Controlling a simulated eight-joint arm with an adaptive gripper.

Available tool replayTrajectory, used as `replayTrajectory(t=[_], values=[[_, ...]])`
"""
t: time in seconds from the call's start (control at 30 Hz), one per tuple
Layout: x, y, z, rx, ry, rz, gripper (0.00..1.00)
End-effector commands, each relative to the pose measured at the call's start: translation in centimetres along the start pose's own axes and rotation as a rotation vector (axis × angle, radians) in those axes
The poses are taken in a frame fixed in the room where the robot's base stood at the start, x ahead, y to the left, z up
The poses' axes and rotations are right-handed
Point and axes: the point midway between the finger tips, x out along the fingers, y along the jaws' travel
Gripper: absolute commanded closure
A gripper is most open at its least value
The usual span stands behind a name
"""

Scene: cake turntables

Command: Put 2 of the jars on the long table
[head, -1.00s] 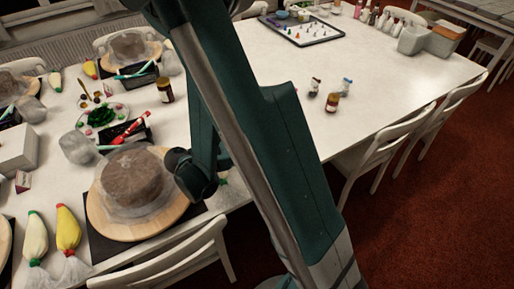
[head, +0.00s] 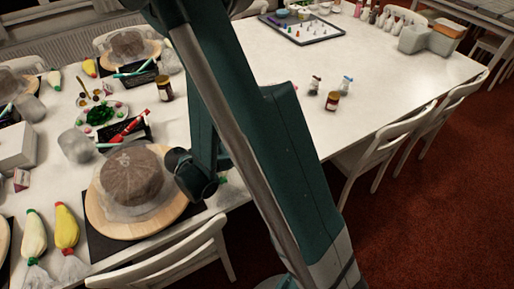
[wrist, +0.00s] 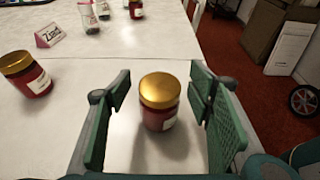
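In the wrist view a red jar with a gold lid (wrist: 159,112) stands upright on the white table, between the fingers of my gripper (wrist: 160,76). The gripper is open, with a gap on each side of the jar. A second gold-lidded jar (wrist: 26,75) stands to the left, and another (wrist: 136,9) farther off at the top. In the head view one jar (head: 165,88) stands left of my arm and one (head: 332,100) right of it. The long white table (head: 405,70) reaches to the back right. My arm hides the gripper in the head view.
A name card (wrist: 48,35) and small shakers (wrist: 90,17) are near the jars. Cake turntables (head: 110,219), piping bags (head: 67,227) and bowls crowd the left. Chairs (head: 375,140) line the front edge. The table's right part has free room.

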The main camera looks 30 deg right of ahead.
Motion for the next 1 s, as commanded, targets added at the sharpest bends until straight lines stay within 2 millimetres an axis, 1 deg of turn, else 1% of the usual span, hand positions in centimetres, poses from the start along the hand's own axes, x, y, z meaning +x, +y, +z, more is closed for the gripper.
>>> replayTrajectory(t=[0.27, 0.47, 0.67, 1.0], values=[[-0.1, 0.0, 0.0, 0.0, 0.0, 0.0, 0.48], [-0.8, 0.0, 0.0, 0.0, 0.0, 0.001, 0.48], [-2.5, 0.0, 0.0, -0.001, 0.0, 0.001, 0.48], [-6.1, 0.0, 0.0, 0.0, 0.0, 0.002, 0.48]])
